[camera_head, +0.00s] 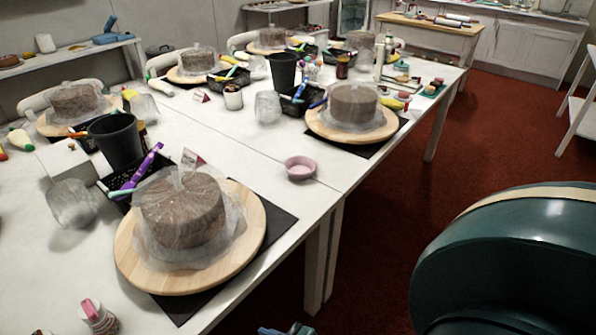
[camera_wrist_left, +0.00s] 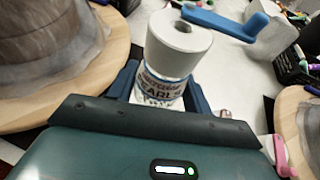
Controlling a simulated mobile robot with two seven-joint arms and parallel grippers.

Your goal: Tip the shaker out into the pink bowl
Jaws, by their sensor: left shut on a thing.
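The pink bowl (camera_head: 299,168) stands upright on the white table near its front edge, right of the nearest wrapped cake; it looks empty. My left gripper (camera_wrist_left: 160,86) is shut on the shaker (camera_wrist_left: 158,89), a small jar with dark lettering. The shaker and gripper are not clearly visible in the head view, where only blue parts (camera_head: 287,329) show at the bottom edge. My right gripper is not identifiable.
A wrapped cake (camera_head: 182,212) on a round wooden board stands left of the bowl, another cake (camera_head: 354,104) behind it. A black cup (camera_head: 116,141) stands behind the near cake. White table around the bowl is clear.

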